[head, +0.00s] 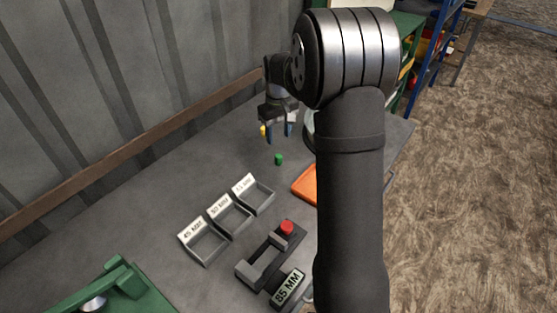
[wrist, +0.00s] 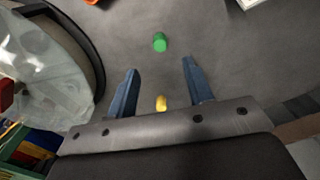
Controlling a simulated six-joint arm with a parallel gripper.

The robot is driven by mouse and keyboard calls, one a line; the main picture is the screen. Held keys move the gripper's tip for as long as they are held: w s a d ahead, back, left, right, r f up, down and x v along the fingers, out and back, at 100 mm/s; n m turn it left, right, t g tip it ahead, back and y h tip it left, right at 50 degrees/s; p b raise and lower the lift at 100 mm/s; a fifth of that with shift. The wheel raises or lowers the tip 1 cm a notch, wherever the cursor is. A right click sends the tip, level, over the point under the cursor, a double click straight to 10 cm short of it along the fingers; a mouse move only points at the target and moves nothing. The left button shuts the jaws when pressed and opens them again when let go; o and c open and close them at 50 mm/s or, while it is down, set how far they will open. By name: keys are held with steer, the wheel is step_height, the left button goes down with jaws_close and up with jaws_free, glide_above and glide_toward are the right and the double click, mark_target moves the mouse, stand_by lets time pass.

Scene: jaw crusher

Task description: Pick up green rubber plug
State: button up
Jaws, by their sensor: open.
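The green rubber plug (head: 279,159) is a small green cylinder standing on the grey table in the head view. In the wrist view the plug (wrist: 160,42) lies beyond the fingertips, roughly between their lines, with bare table around it. My gripper (head: 276,133) is above the table, further back than the plug. In the wrist view my gripper (wrist: 160,72) has its two blue fingers spread apart with nothing held between them. A small yellow object (wrist: 161,103) shows between the finger bases and also in the head view (head: 263,130).
Three labelled grey trays (head: 231,215) stand nearer the camera than the plug. An orange tray (head: 305,185) is to the right, partly behind my arm. A block with a red button (head: 286,228) stands near the front. A clear bag-like thing (wrist: 45,65) is left in the wrist view.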

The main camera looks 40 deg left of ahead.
mark_target(278, 155)
steer(key=f, duration=1)
steer(key=shift+w+a+f, duration=0.1)
steer(key=shift+a+f, duration=0.1)
jaws_close()
